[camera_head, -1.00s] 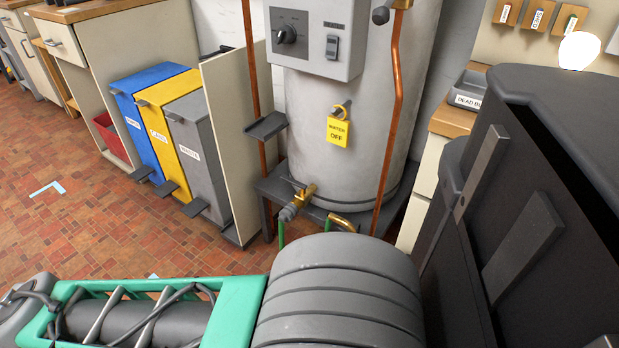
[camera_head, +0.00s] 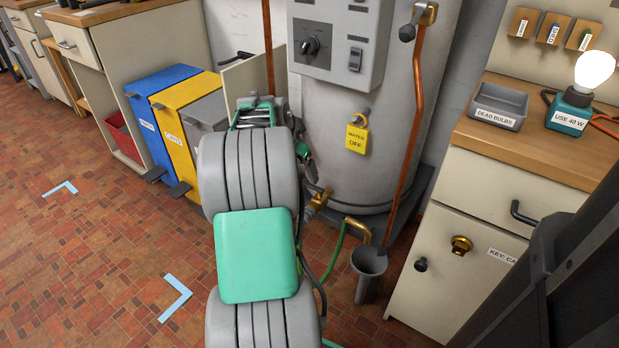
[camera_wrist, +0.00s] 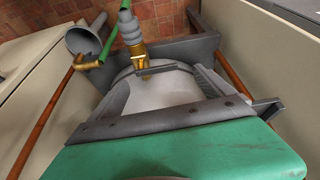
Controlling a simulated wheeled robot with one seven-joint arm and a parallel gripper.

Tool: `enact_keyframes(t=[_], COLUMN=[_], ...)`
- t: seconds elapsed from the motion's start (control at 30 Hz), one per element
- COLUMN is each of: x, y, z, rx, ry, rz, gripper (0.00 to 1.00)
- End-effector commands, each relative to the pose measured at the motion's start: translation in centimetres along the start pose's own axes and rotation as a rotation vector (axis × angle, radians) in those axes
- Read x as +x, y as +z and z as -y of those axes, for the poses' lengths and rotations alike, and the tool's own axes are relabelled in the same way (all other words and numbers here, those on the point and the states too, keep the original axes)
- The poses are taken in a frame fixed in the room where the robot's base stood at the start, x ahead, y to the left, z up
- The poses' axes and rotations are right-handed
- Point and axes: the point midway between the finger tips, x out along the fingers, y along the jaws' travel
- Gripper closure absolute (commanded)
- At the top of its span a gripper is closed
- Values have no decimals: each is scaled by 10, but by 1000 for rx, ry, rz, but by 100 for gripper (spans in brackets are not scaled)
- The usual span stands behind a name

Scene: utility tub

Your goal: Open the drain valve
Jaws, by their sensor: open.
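In the head view my arm hides most of the gripper, which is close to the tank's front left, above the valve. The valve lies beyond the fingertips, apart from them.
A brass elbow pipe (camera_head: 357,229) ends by a grey funnel (camera_head: 369,263), right of the valve, with a green hose (camera_head: 336,256) close by. A yellow "WATER OFF" tag (camera_head: 357,139) hangs on the tank. Bins (camera_head: 182,115) stand left; a cabinet (camera_head: 470,230) stands right.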

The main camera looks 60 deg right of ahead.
Motion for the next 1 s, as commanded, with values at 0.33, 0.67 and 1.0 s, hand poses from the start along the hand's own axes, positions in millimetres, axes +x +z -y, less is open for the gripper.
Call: enact_keyframes(t=[0.33, 0.67, 1.0], x=[59, 85, 84], y=[-12, -15, -15], z=[-12, -11, -11], rx=[48, 45, 44], ry=[15, 12, 12], rz=[-8, -11, -10], gripper=[0, 0, 16])
